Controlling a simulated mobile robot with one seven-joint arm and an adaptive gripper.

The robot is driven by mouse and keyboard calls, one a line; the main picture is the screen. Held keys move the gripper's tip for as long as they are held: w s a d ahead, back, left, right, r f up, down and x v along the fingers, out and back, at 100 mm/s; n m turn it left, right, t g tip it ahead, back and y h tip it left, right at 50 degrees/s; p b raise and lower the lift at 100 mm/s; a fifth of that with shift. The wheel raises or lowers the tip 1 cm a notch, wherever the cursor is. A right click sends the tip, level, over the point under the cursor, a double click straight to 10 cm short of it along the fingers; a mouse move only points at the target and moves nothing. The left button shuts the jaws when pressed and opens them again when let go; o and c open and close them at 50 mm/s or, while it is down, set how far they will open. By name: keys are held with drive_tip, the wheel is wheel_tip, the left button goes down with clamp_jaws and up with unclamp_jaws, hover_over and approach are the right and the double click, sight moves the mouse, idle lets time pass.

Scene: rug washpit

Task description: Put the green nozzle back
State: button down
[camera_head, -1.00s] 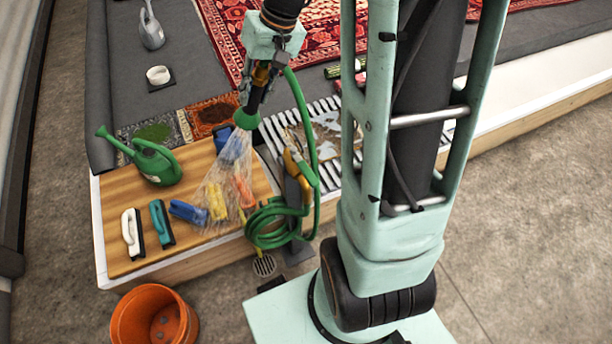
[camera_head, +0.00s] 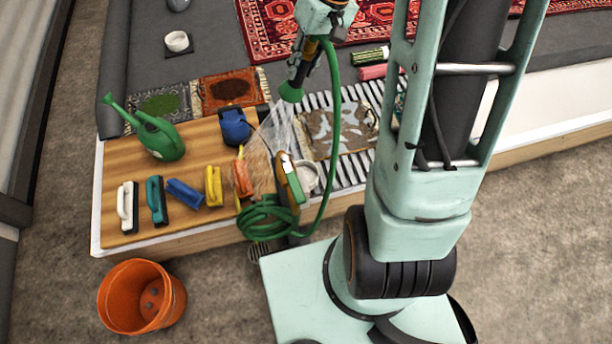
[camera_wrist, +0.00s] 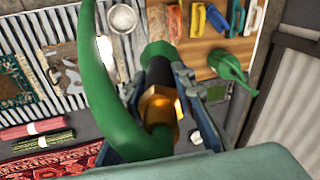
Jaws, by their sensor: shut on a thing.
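The green nozzle (camera_head: 291,92) is held in my gripper (camera_head: 300,68), above the place where the wooden board meets the slatted grate. It points down and sprays water. In the wrist view, my gripper's fingers (camera_wrist: 158,88) are shut around the nozzle's dark and brass body, with the green head (camera_wrist: 159,52) beyond them. A green hose (camera_head: 335,125) loops from it down to a coil (camera_head: 262,220) at the board's front edge. A yellow and green holder-like piece (camera_head: 291,180) stands beside the coil. Whether it is the nozzle's holder I cannot tell.
The wooden board (camera_head: 108,205) bears a green watering can (camera_head: 160,138), a blue container (camera_head: 234,125) and several brushes. A muddy rug piece (camera_head: 335,128) lies on the slatted grate (camera_head: 352,170). An orange bucket (camera_head: 120,300) stands on the floor.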

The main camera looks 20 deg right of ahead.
wheel_tip(320, 180, down, 43)
drive_tip(key=n+g+h+b, duration=0.1)
drive_tip(key=n+h+b, duration=0.2)
drive_tip(key=n+b, duration=0.6)
drive_tip(key=shift+s+f+n+b, duration=0.2)
drive_tip(key=shift+s+n+b, duration=0.15)
drive_tip(key=shift+n, duration=3.15)
drive_tip(key=shift+a+f, duration=0.1)
drive_tip(key=shift+f, duration=0.15)
drive_tip(key=c, duration=1.6)
unclamp_jaws()
